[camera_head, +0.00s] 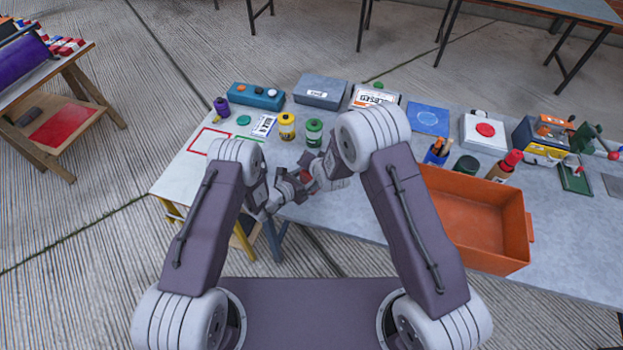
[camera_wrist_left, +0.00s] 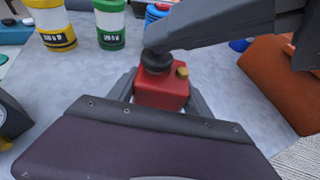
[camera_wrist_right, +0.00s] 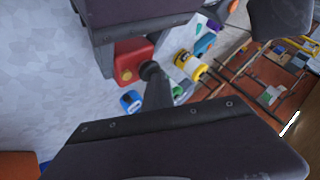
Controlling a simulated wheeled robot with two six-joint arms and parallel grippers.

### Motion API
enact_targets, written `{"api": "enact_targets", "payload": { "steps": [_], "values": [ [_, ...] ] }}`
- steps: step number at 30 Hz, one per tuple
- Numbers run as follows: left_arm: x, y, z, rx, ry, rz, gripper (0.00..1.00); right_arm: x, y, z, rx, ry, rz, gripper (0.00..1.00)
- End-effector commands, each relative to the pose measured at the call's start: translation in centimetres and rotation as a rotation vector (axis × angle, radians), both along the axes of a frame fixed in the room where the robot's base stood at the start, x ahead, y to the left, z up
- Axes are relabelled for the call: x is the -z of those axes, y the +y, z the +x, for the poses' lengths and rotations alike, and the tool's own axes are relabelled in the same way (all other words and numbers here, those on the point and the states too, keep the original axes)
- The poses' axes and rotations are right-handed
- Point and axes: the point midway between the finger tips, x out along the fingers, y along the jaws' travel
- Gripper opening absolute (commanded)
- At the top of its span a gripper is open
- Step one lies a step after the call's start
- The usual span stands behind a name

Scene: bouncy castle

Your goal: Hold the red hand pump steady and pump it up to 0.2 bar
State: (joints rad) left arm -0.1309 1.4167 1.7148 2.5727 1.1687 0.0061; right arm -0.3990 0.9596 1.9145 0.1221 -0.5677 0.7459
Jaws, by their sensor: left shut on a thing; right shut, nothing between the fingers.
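The red hand pump (camera_wrist_left: 160,92) stands upright on the grey table, a red block with a black knob (camera_wrist_left: 155,61) and a yellow cap (camera_wrist_left: 182,72) on top. It also shows in the right wrist view (camera_wrist_right: 132,57) and is mostly hidden by my grippers in the head view. My left gripper (camera_wrist_left: 161,102) is shut on the red body, one finger on each side. My right gripper (camera_wrist_right: 151,80) is shut and empty, its fingertips at the black knob; I cannot tell whether they touch it. No pressure reading is legible.
Yellow (camera_head: 287,126) and green (camera_head: 314,131) tins stand behind the pump. A small blue-and-white round object (camera_wrist_right: 130,102) is close beside it. An orange crate (camera_head: 475,215) is to the right. Boxes line the table's back edge; the table's front edge is close.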

Motion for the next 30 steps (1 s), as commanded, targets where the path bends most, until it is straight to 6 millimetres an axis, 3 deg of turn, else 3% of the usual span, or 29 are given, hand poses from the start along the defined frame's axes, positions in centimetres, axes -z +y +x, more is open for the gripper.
{"api": "enact_targets", "payload": {
  "steps": [1,16,30],
  "values": [
    [0.5,-0.4,-0.5,0.015,0.007,0.002,0.00,1.8,-0.5,-1.2,0.001,0.047,-0.017,0.00],
    [0.5,-0.1,-0.3,0.008,0.009,0.005,0.00,-4.1,-0.3,-1.0,-0.001,0.039,-0.014,0.00],
    [0.5,0.0,-0.3,0.004,0.008,0.005,0.00,-4.8,-0.3,-0.8,-0.001,0.033,-0.012,0.00]
  ]
}}
